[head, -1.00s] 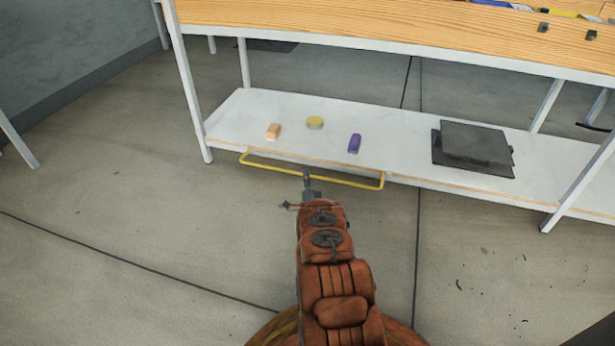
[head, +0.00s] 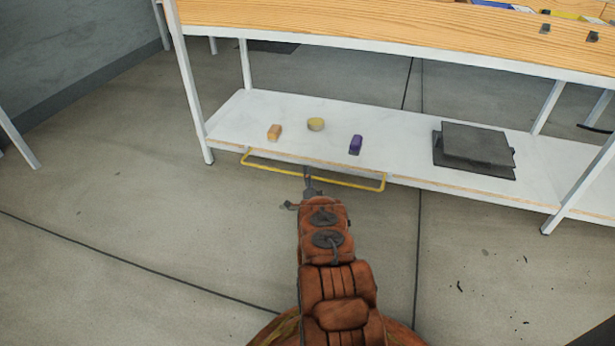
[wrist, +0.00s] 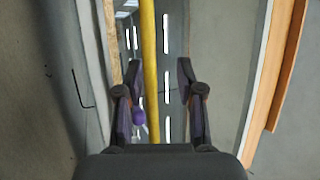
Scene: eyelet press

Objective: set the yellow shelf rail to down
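The yellow shelf rail (head: 345,183) is a thin U-shaped bar along the front edge of the low white shelf (head: 395,130). It sticks out in front of that edge, near the shelf's left end. My gripper (head: 307,174) reaches the rail's long bar near its middle. In the wrist view my gripper (wrist: 157,72) is open, and the rail (wrist: 150,105) passes between the two fingers, closer to the left one. A gap shows between the rail and the right finger. Contact with the left finger cannot be told.
On the shelf are an orange block (head: 274,132), a yellow round piece (head: 316,124), a purple block (head: 355,144) and a dark grey box (head: 475,148). A wooden worktop (head: 400,30) overhangs the shelf. The floor in front is clear.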

